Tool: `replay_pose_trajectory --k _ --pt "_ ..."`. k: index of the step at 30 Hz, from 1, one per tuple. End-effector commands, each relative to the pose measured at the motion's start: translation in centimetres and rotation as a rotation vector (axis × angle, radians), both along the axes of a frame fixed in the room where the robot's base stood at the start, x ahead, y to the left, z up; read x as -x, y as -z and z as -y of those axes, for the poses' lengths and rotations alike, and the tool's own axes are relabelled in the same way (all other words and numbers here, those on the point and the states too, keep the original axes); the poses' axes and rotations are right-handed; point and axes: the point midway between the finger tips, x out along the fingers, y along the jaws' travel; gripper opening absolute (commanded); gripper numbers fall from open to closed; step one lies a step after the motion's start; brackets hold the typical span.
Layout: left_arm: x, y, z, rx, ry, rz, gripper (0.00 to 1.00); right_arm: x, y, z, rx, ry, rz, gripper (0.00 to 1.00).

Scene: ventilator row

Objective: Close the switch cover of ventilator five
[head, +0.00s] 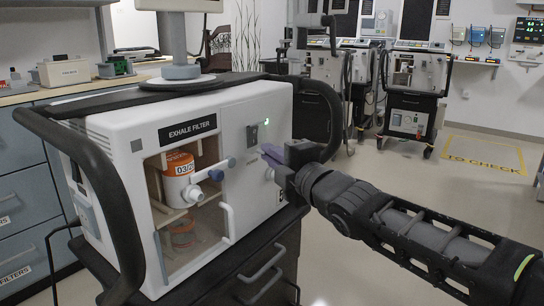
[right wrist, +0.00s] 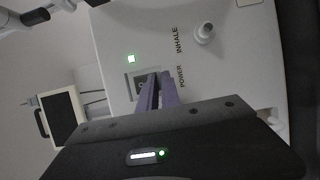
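My left gripper is not in view.
A dark bumper (head: 95,180) frames the ventilator's left side. More ventilators (head: 412,95) stand behind. A counter with drawers is at left. The floor at right is clear around a yellow TO CHECK marking (head: 485,152).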

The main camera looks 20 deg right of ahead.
Motion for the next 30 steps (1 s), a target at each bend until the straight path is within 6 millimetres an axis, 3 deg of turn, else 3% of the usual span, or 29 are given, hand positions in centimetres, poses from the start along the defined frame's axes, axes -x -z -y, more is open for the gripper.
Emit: replay_pose_trajectory --k 8,18,23,30 --pt "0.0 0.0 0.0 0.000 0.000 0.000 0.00 0.0 0.0 0.0 0.000 0.000 -0.001 0.29" --pt "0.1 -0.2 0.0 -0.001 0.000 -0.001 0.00 0.4 -0.1 0.1 0.001 0.001 0.001 0.29" --pt "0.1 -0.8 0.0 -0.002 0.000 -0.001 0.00 2.0 -0.3 0.3 0.000 0.001 0.000 0.29" --pt "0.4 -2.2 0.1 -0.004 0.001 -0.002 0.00 6.0 -0.4 0.8 -0.001 0.000 0.002 0.29"
